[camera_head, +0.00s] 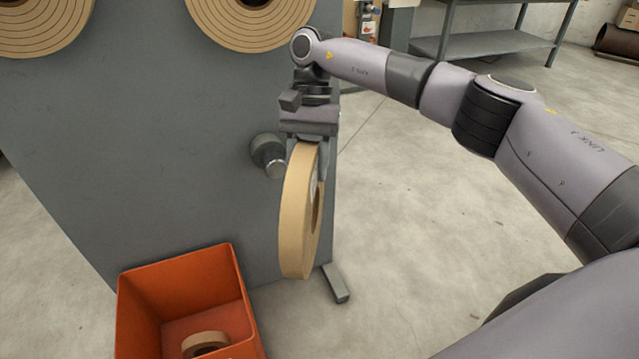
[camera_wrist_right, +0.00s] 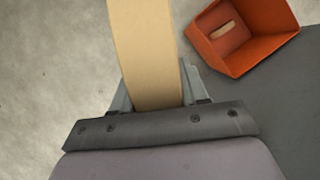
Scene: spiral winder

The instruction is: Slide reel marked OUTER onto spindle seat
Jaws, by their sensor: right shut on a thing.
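My right gripper (camera_head: 307,150) is shut on the rim of a tan paper reel (camera_head: 296,215), which hangs upright below the fingers. In the right wrist view the reel (camera_wrist_right: 145,55) sits between the two fingers (camera_wrist_right: 155,100). A short spindle seat (camera_head: 268,157) sticks out of the grey machine panel just left of the reel and gripper. The reel is beside the spindle, apart from it as far as I can tell. A pale label shows on the reel's right face, but its marking is too small to read. My left gripper is not in view.
Two larger tan reels (camera_head: 40,22) (camera_head: 250,18) are mounted high on the grey panel (camera_head: 150,130). An orange bin (camera_head: 180,262) with a small reel (camera_head: 205,343) inside stands at lower left. A machine foot (camera_head: 337,285) juts out below. Floor to the right is clear.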

